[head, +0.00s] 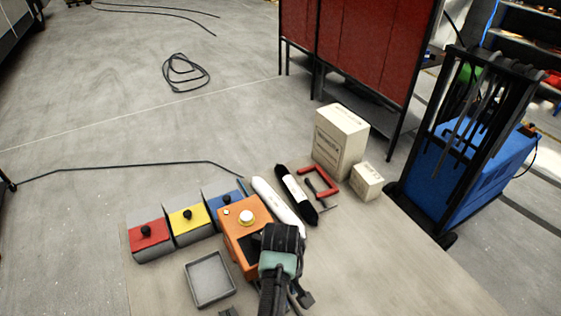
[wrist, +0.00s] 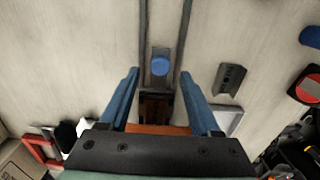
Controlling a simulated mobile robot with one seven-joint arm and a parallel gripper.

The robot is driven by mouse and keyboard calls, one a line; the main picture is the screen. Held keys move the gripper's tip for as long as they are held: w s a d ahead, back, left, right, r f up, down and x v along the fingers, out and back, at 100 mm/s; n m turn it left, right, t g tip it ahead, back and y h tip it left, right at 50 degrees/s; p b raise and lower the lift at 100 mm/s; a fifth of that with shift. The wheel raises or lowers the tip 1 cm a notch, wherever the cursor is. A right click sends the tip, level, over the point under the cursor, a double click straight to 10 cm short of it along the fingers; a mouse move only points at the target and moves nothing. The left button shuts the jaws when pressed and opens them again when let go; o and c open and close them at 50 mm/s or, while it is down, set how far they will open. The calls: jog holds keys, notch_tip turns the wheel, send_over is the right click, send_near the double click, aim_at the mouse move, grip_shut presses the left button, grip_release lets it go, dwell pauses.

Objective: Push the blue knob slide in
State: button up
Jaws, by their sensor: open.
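The blue knob (wrist: 160,66) stands on a narrow grey slide (wrist: 161,52) in the wrist view. The slide lies between two dark rails, in line with a dark opening in the orange housing (wrist: 158,129). The orange housing (head: 233,227) also shows in the head view, with a pale round button on top. My gripper (wrist: 159,76) is open and empty, its blue fingers on either side of the knob in the picture. I cannot tell whether they touch it. In the head view my gripper (head: 281,250) is beside the orange housing and hides the knob and slide.
Red (head: 150,234), yellow (head: 188,220) and blue (head: 223,198) boxes stand left of the housing. A grey tray (head: 190,286) lies in front. The table's right side is clear.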

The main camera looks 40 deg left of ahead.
notch_tip(320, 180, up, 11)
jog(key=shift+p, duration=0.4)
dwell(0.4)
